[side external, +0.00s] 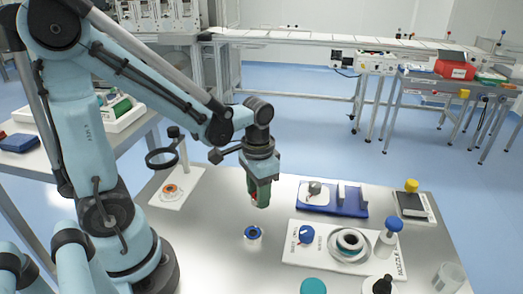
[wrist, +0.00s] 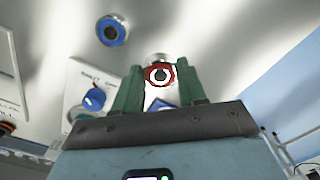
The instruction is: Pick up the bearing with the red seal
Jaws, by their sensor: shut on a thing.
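The bearing with the red seal (wrist: 160,75) is between the two green fingers of my gripper (wrist: 160,92) in the wrist view. Its red ring faces the camera. In the side view my gripper (side external: 261,198) is shut on it above the metal table, and only a little red of the bearing (side external: 253,197) shows beside the fingers. A bearing with a blue seal (side external: 253,233) lies on the table below and slightly left of my gripper. It also shows at the upper left of the wrist view (wrist: 112,31).
A blue fixture (side external: 345,206) lies right of my gripper. A white labelled board (side external: 310,262) holds a ringed part and a blue knob. A scale-like device with a yellow knob (side external: 412,203) and a white bottle (side external: 387,240) stand at right. A stand with a black ring (side external: 165,157) is at left.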

